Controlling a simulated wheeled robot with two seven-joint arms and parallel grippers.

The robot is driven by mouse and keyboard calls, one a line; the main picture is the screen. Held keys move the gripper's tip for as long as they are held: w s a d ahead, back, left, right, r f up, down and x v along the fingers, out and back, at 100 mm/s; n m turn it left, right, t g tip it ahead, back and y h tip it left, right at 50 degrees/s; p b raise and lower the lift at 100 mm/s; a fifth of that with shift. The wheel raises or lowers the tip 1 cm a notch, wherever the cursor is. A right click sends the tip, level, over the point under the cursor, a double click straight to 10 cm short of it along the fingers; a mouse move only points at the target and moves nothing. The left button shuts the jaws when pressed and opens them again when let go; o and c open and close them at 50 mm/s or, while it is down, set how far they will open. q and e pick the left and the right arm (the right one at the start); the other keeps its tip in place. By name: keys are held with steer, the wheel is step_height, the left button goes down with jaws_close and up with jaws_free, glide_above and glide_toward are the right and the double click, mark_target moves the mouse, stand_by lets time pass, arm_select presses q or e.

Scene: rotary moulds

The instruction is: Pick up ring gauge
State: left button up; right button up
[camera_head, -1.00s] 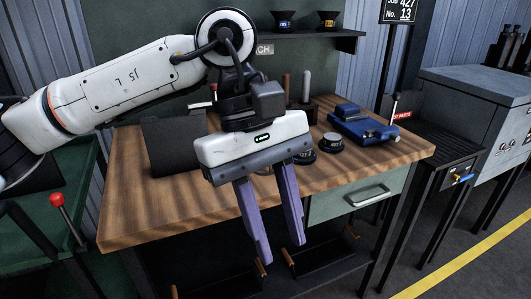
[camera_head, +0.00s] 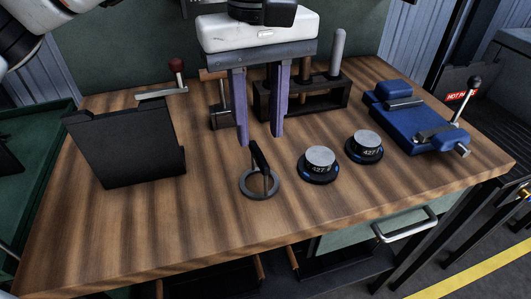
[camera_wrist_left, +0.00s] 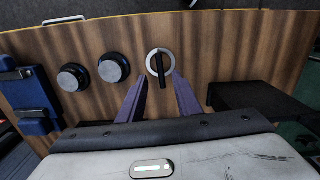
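The ring gauge (camera_head: 259,182) is a dark grey ring with a black upright handle, and it stands on the wooden workbench near the middle. It also shows in the left wrist view (camera_wrist_left: 160,64), just beyond the fingertips. My left gripper (camera_head: 260,140) is open and empty, with its two purple fingers pointing down above and behind the ring gauge. The fingers do not appear to touch the handle. In the left wrist view the fingertips (camera_wrist_left: 158,86) lie to either side of the ring's near edge. My right gripper is not in view.
Two round black moulds with grey tops (camera_head: 319,165) (camera_head: 364,147) stand right of the ring gauge. A blue vise (camera_head: 412,122) is further right. A black panel (camera_head: 127,148) stands at left, and a dark rack (camera_head: 330,97) is behind. The bench front is clear.

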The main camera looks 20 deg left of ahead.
mark_target(259, 153)
arm_select(q)
steer(key=shift+s+f, duration=0.25)
steer(key=shift+f, duration=0.9)
steer(key=f, duration=0.5)
steer(key=shift+w+a+f, duration=0.15)
steer(key=shift+w+f, duration=0.15)
jaws_close()
